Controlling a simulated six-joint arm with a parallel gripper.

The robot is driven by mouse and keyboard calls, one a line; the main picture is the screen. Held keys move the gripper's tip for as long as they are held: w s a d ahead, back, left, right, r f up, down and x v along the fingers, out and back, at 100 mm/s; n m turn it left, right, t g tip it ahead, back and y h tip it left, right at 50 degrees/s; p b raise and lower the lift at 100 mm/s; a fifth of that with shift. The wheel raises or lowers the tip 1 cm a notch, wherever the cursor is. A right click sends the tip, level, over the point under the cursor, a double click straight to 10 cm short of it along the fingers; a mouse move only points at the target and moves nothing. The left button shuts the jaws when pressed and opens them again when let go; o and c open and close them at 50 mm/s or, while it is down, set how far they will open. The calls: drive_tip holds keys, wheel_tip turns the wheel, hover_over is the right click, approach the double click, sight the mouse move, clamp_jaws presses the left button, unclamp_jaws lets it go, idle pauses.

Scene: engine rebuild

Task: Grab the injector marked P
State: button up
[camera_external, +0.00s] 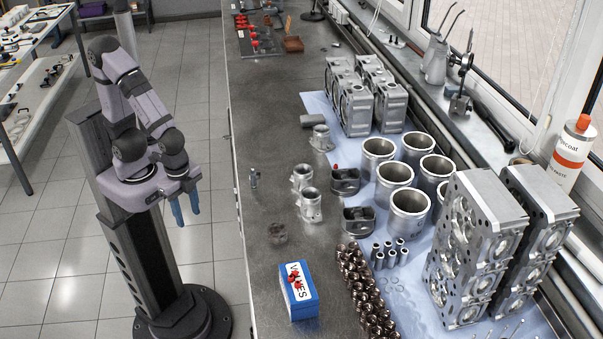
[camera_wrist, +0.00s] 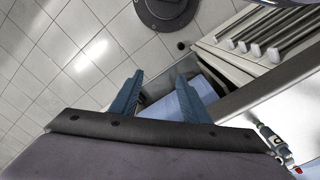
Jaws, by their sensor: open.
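A small upright injector-like part (camera_external: 253,178), bluish and silver, stands near the left edge of the dark workbench in the external view. A similar part (camera_wrist: 270,135) shows at the lower right of the wrist view, with a bit of red near it. No letter P is readable on it. My gripper (camera_external: 186,214) hangs over the floor, left of the bench and apart from the part. Its two blue fingers (camera_wrist: 160,76) are spread, with nothing held between them.
The workbench (camera_external: 262,120) carries metal housings (camera_external: 311,205), a blue VALVES box (camera_external: 299,305), cylinder liners (camera_external: 409,213) and engine heads (camera_external: 475,235). The bench's left edge lies between my gripper and the part. Drawer fronts with long handles (camera_wrist: 270,38) show in the wrist view.

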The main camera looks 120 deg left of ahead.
drive_tip(key=a+r+n+t+h+p, duration=0.1)
drive_tip(key=a+n+h+p, duration=0.15)
drive_tip(key=n+h, duration=0.45)
drive_tip(key=a+r+n+t+h+p, duration=0.15)
drive_tip(key=a+n+h, duration=0.25)
drive_tip(key=n, duration=0.4)
drive_tip(key=n+t+y+b, duration=0.4)
drive_tip(key=n+t+y, duration=0.4)
drive_tip(key=n+t, duration=0.85)
approach(253, 176)
drive_tip(key=shift+w+n+g, duration=0.7)
drive_tip(key=shift+w+n, duration=0.1)
drive_tip(key=shift+n, duration=0.15)
drive_tip(key=shift+s+a+f+n, duration=0.1)
drive_tip(key=shift+a+n, duration=0.1)
drive_tip(key=shift+n, duration=0.3)
drive_tip(key=shift+w+d+p, duration=0.1)
drive_tip(key=shift+w+p, duration=0.35)
drive_tip(key=shift+w, duration=0.35)
drive_tip(key=shift+w+d+p, duration=0.15)
drive_tip(key=shift+w+p, duration=0.3)
drive_tip(key=shift+w, duration=0.3)
drive_tip(key=w+p, duration=0.1)
drive_tip(key=w, duration=0.2)
drive_tip(key=shift+d, duration=0.15)
drive_tip(key=shift+w+p, duration=0.4)
drive_tip(key=shift+w, duration=0.25)
